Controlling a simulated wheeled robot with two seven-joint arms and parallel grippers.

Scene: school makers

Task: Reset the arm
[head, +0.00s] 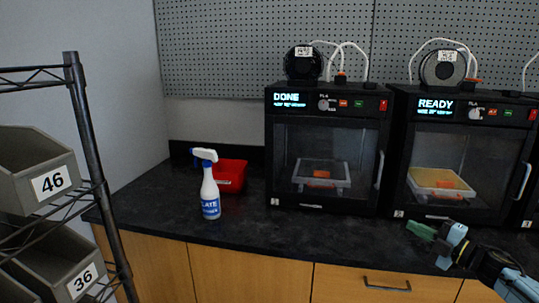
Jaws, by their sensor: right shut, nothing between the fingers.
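My right arm comes in from the lower right corner. My left arm and gripper are not in view.
A black counter (265,225) holds a printer reading DONE (328,208), a printer reading READY (460,212), a spray bottle (210,190) and a red bin (232,176). A wire rack (92,160) with grey bins stands at left. The counter between bottle and printers is clear.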

